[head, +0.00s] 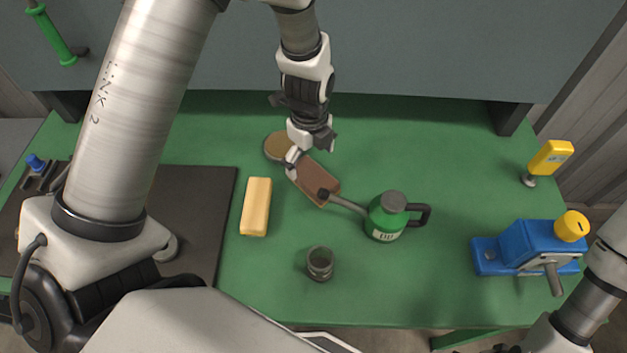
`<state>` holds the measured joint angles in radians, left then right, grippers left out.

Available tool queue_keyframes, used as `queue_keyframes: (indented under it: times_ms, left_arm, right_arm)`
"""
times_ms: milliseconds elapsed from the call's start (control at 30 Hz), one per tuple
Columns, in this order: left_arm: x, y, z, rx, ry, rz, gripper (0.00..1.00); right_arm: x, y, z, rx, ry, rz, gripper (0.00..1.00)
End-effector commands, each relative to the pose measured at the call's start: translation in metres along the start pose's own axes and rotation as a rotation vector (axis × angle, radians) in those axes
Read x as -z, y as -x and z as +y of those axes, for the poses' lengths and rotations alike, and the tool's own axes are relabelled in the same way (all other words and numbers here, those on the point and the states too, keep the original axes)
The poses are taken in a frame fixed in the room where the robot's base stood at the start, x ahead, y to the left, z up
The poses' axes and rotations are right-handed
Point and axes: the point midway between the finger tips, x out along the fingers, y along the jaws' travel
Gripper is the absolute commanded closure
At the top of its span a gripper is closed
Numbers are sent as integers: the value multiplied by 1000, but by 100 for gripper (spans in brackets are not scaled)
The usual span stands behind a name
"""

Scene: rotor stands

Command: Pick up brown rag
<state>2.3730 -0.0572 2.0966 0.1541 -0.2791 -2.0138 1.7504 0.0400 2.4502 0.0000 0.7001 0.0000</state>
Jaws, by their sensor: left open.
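The brown rag (322,172) lies as a flat, folded rectangle near the middle of the green table, tilted in the picture. My left gripper (311,159) comes down from above at the rag's upper left end. Its fingers are open, and part of that end is hidden by them. I cannot tell whether the fingers touch the rag. The oil can's spout tip lies over or right against the rag's lower right end. My right arm shows at the lower right, but its gripper is out of view.
A green oil can (387,217) stands right of the rag. A yellow block (256,207) lies left, and a dark cup (320,264) stands below. A tan disc (278,147) sits behind the gripper. A blue device (530,246) is at right. The table's (430,130) back right is clear.

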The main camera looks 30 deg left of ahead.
Motion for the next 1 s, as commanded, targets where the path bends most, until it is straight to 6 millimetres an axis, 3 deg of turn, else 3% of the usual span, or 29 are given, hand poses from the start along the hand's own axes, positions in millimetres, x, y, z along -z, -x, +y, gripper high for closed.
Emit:
queue_keyframes:
  times_ms: [233, 500, 600, 700, 767, 800, 1000]
  left_arm:
    - [9, -40, 5, -3, 0, 0, 4]
    - [9, -48, 4, 1, 0, -2, 4]
    - [9, -48, 4, 0, 0, -2, 40]
    - [9, -48, 4, 0, 0, -1, 68]
    - [9, -48, 4, 0, 0, -1, 68]
    - [9, -48, 4, 0, 0, -1, 74]
    - [9, -47, 4, 0, -1, -1, 74]
  right_arm:
    - [0, 11, 0, 0, 0, 0, 0]
    - [0, 11, 0, 0, 0, 0, 0]
    - [0, 11, 0, 0, 0, 0, 0]
    - [0, 11, 0, 0, 0, 0, 0]
    - [0, 10, 0, 0, 0, 0, 0]
    - [0, 10, 0, 0, 0, 0, 0]
    - [0, 10, 0, 0, 0, 0, 0]
